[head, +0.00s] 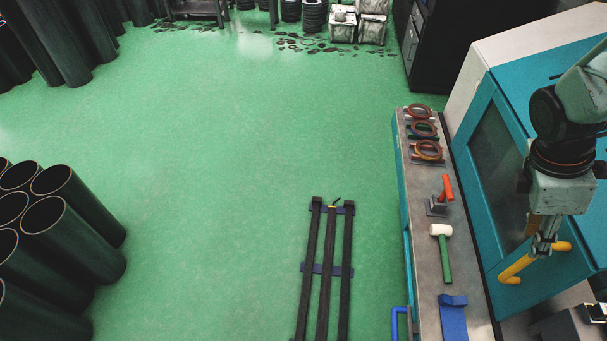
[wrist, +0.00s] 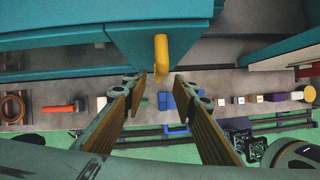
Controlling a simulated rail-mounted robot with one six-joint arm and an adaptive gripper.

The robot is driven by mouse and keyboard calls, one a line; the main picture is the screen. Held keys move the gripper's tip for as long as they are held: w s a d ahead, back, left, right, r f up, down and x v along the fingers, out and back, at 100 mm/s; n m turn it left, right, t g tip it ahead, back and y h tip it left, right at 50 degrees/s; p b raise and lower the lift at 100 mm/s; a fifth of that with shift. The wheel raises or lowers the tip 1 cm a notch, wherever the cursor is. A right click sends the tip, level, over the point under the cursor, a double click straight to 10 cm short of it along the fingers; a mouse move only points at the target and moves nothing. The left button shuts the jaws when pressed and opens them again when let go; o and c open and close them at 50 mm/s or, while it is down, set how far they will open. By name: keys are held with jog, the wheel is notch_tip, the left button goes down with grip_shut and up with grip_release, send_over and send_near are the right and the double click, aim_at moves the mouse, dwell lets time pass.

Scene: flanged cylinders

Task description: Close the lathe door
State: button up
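The teal lathe door (head: 493,98) with a dark window stands at the right in the head view. Its yellow handle (head: 516,268) sticks out near the lower end. In the wrist view the door (wrist: 160,38) fills the upper middle, and the handle (wrist: 161,58) hangs at its edge. A grey gap shows to the right of the door there, so the door stands open. My gripper (head: 545,243) is at the handle, its fingers partly covering it in the head view. In the wrist view my gripper (wrist: 160,84) is open, with the handle between the fingertips, apparently untouched.
A narrow bench (head: 427,215) runs along the lathe front, with ring gauges (head: 427,150), a red-handled tool (head: 446,188), a green-handled mallet (head: 442,250) and a blue piece (head: 453,315). A black rack (head: 328,265) and dark tubes (head: 60,230) stand on the otherwise open green floor.

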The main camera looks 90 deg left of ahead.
jog(key=a+b+x, duration=0.1)
jog(key=b+x, duration=0.4)
jog(key=x, duration=0.3)
jog(key=shift+d+f, duration=0.3)
jog(key=shift+d, duration=0.25)
grip_shut()
